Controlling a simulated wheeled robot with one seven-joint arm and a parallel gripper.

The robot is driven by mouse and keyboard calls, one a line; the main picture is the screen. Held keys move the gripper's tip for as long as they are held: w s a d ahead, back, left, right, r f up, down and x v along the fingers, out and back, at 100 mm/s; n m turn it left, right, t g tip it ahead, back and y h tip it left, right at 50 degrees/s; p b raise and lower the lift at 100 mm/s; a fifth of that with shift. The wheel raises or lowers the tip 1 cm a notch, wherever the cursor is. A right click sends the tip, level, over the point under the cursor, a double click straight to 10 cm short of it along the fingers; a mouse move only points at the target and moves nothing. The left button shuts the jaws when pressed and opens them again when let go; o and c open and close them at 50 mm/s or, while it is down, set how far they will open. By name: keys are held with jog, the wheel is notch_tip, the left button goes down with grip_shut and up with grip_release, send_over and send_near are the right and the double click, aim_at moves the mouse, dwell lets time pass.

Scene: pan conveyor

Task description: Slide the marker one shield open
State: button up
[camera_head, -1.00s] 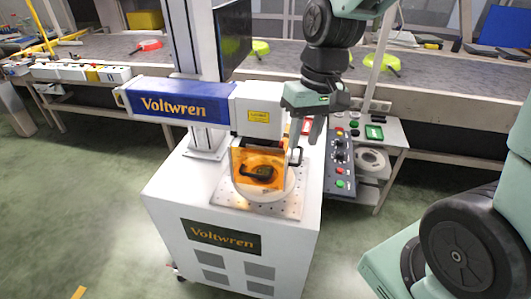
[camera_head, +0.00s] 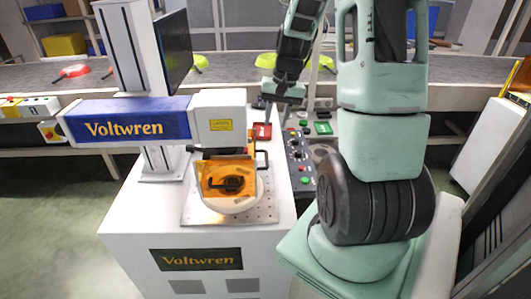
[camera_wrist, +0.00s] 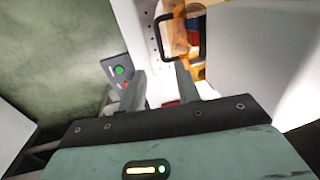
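The marker (camera_head: 125,128) is a white and blue laser machine lettered Voltwren. Its orange see-through shield (camera_head: 212,172) hangs below the marking head, in front of a dark object on the round white fixture (camera_head: 236,207). A black bar handle (camera_head: 265,158) is at the shield's right side; a black handle also shows near the top in the wrist view (camera_wrist: 181,52). My gripper (camera_head: 278,115) is behind and right of the shield, apart from the handle. In the wrist view its fingers (camera_wrist: 160,82) are spread, with nothing held between them.
A control panel (camera_head: 299,158) with buttons stands right of the marker, near my gripper. The marking head (camera_head: 219,117) and monitor (camera_head: 173,50) rise to its left. A conveyor (camera_head: 450,73) with coloured pans runs behind.

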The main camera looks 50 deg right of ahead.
aim_at(267, 158)
jog(key=f, duration=0.4)
jog(key=w+a+f, duration=0.1)
jog(key=f, duration=0.7)
jog(key=shift+w+a+f+p, duration=0.2)
jog(key=shift+w+a+p, duration=0.1)
jog(key=shift+p, duration=0.1)
jog(key=shift+c, duration=0.3)
